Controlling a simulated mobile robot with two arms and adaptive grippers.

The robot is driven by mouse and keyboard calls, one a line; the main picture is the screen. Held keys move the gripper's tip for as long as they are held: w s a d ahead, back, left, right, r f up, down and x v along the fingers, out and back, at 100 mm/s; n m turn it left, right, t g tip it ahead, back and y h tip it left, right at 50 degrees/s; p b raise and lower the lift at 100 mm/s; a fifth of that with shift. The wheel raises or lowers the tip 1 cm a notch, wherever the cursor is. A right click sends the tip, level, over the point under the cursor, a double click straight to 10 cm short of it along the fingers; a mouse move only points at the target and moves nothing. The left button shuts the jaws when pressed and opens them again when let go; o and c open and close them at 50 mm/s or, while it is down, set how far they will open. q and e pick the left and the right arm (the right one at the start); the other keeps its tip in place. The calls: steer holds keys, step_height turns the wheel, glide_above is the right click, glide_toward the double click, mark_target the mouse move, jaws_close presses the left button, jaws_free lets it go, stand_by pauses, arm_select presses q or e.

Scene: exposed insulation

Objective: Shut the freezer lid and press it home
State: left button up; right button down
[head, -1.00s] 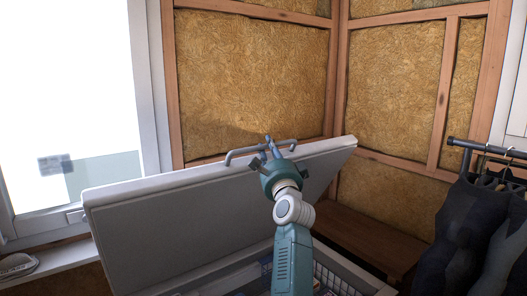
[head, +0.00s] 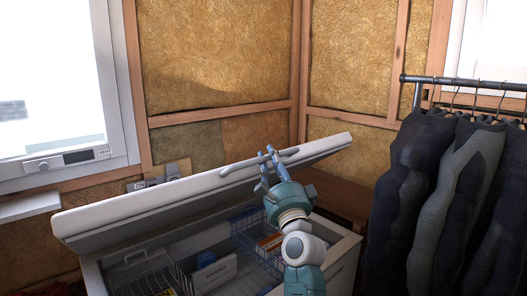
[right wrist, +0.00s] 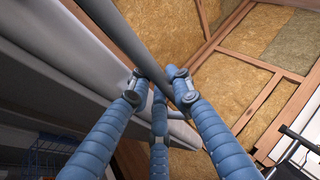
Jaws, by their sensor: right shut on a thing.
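The freezer lid (head: 130,207) is a long white panel, tilted partly open above the freezer (head: 345,262). A grey bar handle (head: 235,167) runs along its front edge. My right gripper (head: 268,168) is shut on the handle near the lid's right part. In the right wrist view the blue fingers close around the handle (right wrist: 183,93), and the lid's edge (right wrist: 75,55) lies to the left. My left gripper is not in view.
Inside the freezer are wire baskets (head: 252,228) and several packages (head: 215,272). A rack of dark garments (head: 435,185) stands close at the right. A wooden bench (head: 330,190) is behind the lid. A window (head: 50,85) is at the left.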

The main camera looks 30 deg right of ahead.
steer(key=shift+s+f, duration=0.3)
steer(key=shift+f, duration=0.1)
steer(key=c, duration=1.6)
jaws_free()
steer(key=shift+v, duration=6.05)
